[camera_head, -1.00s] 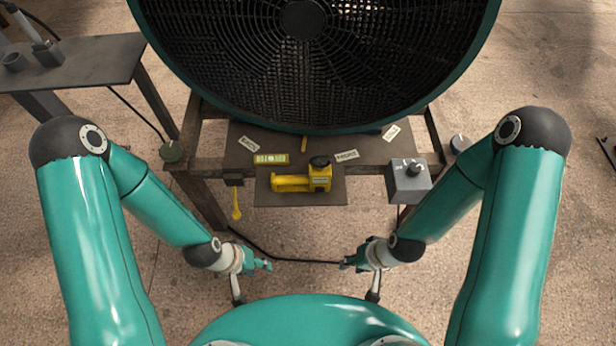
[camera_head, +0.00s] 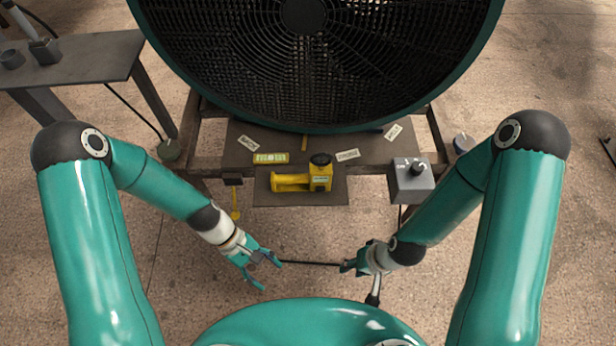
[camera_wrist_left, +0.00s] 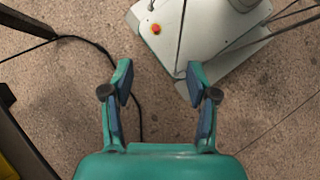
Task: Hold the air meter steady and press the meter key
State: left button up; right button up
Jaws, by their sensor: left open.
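The yellow air meter (camera_head: 302,180) lies on a dark shelf below the big fan. It has a thick yellow body on the left and a boxy part with a black round top on the right. I cannot make out which part is the meter key. My left gripper (camera_head: 271,275) is open and empty, in front of and below the meter, apart from it. Its two spread fingers also show in the left wrist view (camera_wrist_left: 158,75), with only floor and grey machinery beyond. My right gripper (camera_head: 346,266) is also in front of the shelf, apart from the meter; its jaws are too small to read.
The large fan (camera_head: 303,60) stands behind the shelf (camera_head: 260,197). A grey box with a knob (camera_head: 410,183) is right of the meter. A dark side table (camera_head: 80,62) stands at left.

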pick_arm(q)
jog(key=w+d+r+n+h+b, duration=0.1)
jog(key=w+n+h+b, duration=0.15)
jog(key=w, duration=0.25)
jog(key=w+d+r+n+h+b, duration=0.1)
jog(key=w+d+r+n+h, duration=0.15)
jog(key=w, duration=0.35)
jog(key=n+t+h+b, duration=0.3)
jog(key=t+b, duration=0.1)
jog(key=b, duration=0.1)
send_near(296, 181)
jog(key=shift+d, duration=0.7)
jog(key=shift+w+a+f+b, duration=0.25)
jog(key=shift+a+f+b, duration=0.1)
jog(key=shift+f+b, duration=0.15)
jog(key=shift+w+a+f+b, duration=0.25)
jog(key=shift+a+f+b, duration=0.05)
jog(key=shift+f+b, duration=0.15)
jog(key=shift+f, duration=0.25)
jog(key=b+x, duration=0.2)
jog(key=x, duration=0.7)
jog(key=shift+d+r, duration=0.1)
jog(key=shift+d, duration=0.25)
